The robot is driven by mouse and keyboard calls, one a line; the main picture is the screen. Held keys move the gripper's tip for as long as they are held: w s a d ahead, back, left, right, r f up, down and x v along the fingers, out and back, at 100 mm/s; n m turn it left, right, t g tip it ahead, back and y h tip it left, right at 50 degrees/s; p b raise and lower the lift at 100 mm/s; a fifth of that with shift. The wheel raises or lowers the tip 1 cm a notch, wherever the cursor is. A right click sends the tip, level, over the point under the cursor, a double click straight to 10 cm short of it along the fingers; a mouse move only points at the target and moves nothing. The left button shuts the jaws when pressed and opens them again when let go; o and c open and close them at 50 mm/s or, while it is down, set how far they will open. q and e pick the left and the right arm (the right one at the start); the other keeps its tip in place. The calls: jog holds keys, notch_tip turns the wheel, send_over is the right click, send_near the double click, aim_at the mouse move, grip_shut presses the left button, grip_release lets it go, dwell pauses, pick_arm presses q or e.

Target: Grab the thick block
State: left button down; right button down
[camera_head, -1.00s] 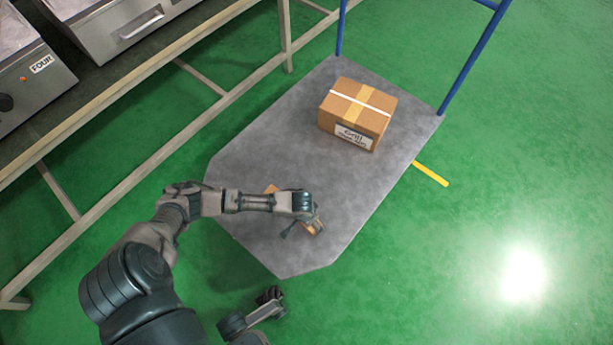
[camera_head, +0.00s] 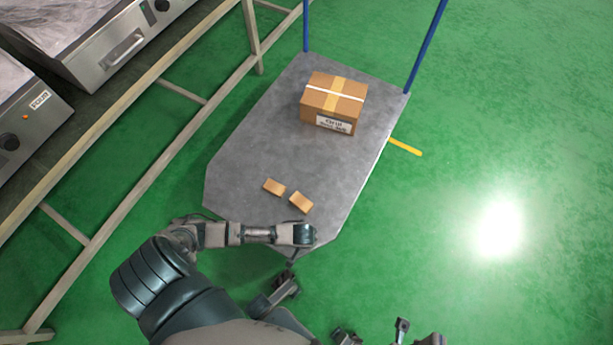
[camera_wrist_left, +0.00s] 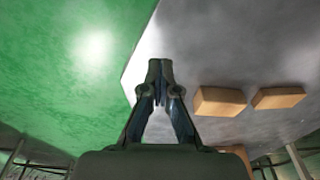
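Two small tan blocks lie apart on the grey cart platform (camera_head: 245,135). The right block (camera_head: 301,202) is nearer my left gripper; the other block (camera_head: 274,186) lies to its upper left. In the left wrist view, the left block (camera_wrist_left: 220,101) looks larger and thicker than the right block (camera_wrist_left: 279,97). My left gripper (camera_head: 291,261) is over the platform's near edge, below the blocks. In the left wrist view its fingertips (camera_wrist_left: 159,72) are together with nothing between them. My right gripper (camera_head: 373,331) is at the bottom edge, partly cut off, over the floor.
A taped, labelled cardboard box (camera_head: 333,101) stands on the platform's far part. Blue posts (camera_head: 424,50) rise at its far end. A metal-framed counter (camera_head: 150,88) with steel appliances (camera_head: 115,45) runs along the left. The green floor (camera_head: 520,140) on the right is clear.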

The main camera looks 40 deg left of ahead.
pick_arm(q)
jog(key=shift+c, duration=1.9)
grip_release()
